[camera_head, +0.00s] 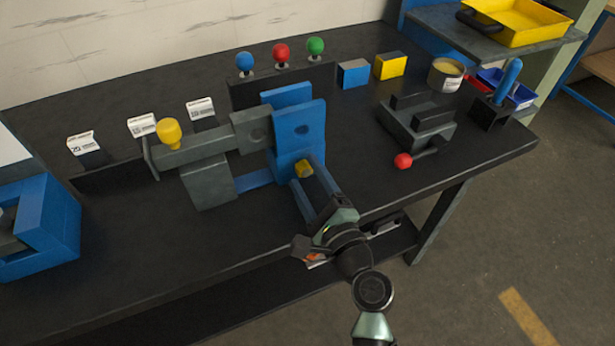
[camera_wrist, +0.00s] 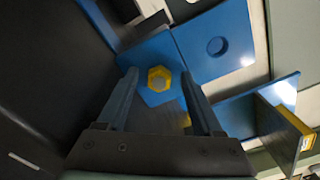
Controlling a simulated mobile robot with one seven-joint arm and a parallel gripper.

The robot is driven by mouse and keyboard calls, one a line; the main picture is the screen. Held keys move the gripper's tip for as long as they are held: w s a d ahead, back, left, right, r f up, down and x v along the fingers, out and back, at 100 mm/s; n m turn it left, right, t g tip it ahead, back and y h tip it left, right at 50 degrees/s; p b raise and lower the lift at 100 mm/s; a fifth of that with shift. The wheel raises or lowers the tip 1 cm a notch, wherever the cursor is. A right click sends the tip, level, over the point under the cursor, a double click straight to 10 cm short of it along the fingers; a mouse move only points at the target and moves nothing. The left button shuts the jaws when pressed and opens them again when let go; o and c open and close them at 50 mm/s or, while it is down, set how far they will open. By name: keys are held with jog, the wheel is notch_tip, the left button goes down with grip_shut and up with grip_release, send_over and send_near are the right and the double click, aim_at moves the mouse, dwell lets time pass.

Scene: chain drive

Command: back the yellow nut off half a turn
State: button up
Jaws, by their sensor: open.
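The yellow nut (camera_head: 304,169) sits on the front face of the blue block of the drive stand (camera_head: 299,125). In the wrist view the yellow nut (camera_wrist: 159,79) is a hexagonal ring with a grey centre, set on a blue plate (camera_wrist: 215,45) that has a round hole at its right. My gripper (camera_head: 308,185) is in front of the nut, and its two fingers also show in the wrist view (camera_wrist: 161,95). The fingers are apart, one on each side of the nut. I see gaps between the fingers and the nut in the wrist view.
Grey blocks with a yellow knob (camera_head: 169,132) stand left of the blue block. A grey vise with a red ball handle (camera_head: 403,160) is to the right. Red, blue and green balls (camera_head: 281,52) stand behind.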

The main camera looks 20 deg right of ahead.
jog(key=s+b, duration=0.1)
jog(key=s, duration=1.2)
jog(key=shift+d, duration=0.25)
